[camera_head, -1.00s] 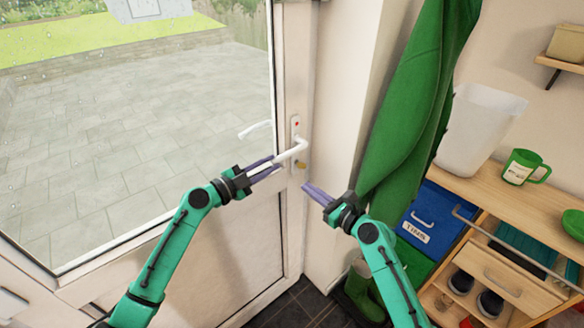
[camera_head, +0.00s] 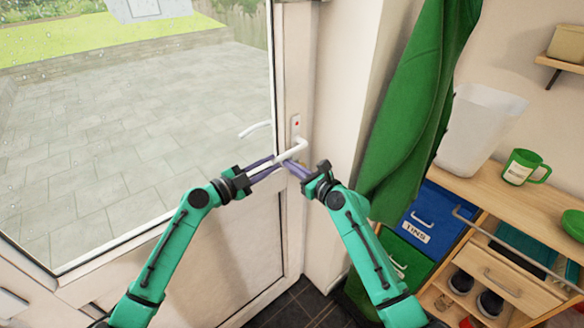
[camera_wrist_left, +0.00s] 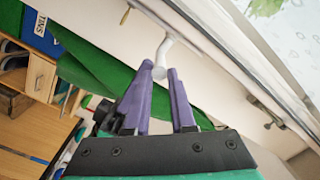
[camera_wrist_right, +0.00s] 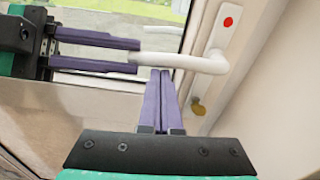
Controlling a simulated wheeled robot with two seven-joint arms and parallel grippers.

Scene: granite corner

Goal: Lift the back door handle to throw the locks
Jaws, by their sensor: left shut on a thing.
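The white lever handle (camera_head: 300,148) sits on a white lock plate (camera_head: 296,124) with a red dot, at the right edge of the back door. It slopes slightly down to the left in the head view. My left gripper (camera_head: 272,162) is shut on the handle's free end; the left wrist view shows that end between its purple fingertips (camera_wrist_left: 160,72). My right gripper (camera_head: 287,164) has its fingers together with nothing between them. Its tips (camera_wrist_right: 162,72) are just below the lever (camera_wrist_right: 190,61) in the right wrist view; whether they touch it is unclear.
A brass key or knob (camera_wrist_right: 198,107) shows below the lever. The white door frame and wall stand close on the right, with a green coat (camera_head: 412,110) hanging there. A wooden shelf unit (camera_head: 530,205) fills the right. Dark floor tiles lie below.

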